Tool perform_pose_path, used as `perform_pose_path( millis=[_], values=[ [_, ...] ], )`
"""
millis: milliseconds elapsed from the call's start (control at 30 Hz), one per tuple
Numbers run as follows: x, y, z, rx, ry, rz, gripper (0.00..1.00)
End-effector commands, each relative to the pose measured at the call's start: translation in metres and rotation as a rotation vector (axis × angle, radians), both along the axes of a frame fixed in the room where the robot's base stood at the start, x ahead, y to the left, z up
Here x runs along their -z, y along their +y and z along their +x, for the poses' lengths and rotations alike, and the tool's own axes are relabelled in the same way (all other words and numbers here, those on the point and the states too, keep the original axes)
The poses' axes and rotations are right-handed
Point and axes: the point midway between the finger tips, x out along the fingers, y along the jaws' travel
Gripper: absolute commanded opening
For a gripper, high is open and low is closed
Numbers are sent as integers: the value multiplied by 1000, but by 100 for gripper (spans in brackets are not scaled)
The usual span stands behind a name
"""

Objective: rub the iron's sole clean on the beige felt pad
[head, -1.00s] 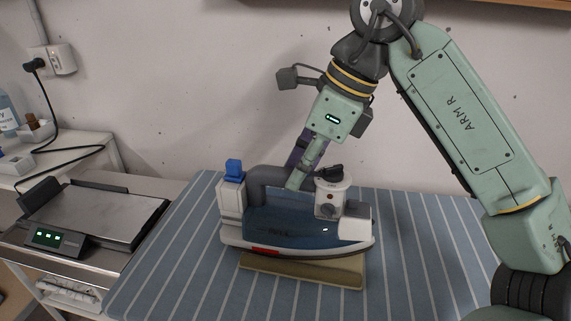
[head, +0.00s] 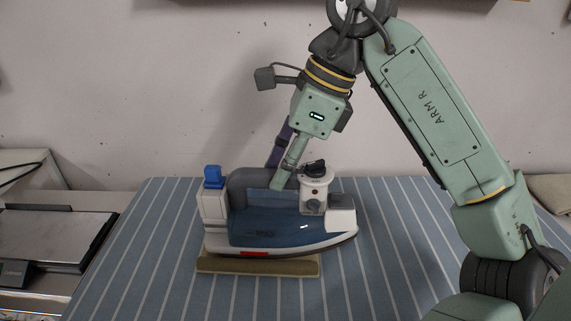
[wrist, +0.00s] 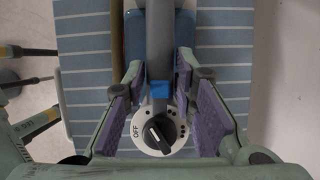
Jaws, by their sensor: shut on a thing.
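The iron (head: 285,228), blue and white with a grey handle and a blue cap at its left end, stands level over the beige felt pad (head: 258,266) on the striped board. Its sole faces down and appears to rest on the pad; the contact itself is hidden. The iron's nose points right and overhangs the pad's right end. My gripper (head: 279,180) is shut on the iron's handle from above. In the wrist view, the purple finger pads of my gripper (wrist: 157,85) flank the grey handle (wrist: 160,45), and the dial (wrist: 159,131) marked OFF lies close below.
The striped board (head: 400,260) is clear to the right of the iron. A grey flat-plate device (head: 55,240) stands beyond its left edge. A beige cloth (head: 553,190) lies at the far right. A plain wall is behind.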

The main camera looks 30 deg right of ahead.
Motion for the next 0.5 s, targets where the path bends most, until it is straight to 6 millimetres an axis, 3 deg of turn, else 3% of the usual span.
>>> perform_pose_path(
  millis=[500],
  values=[
    [0,42,31,-5,-1,0,0]
  ],
)
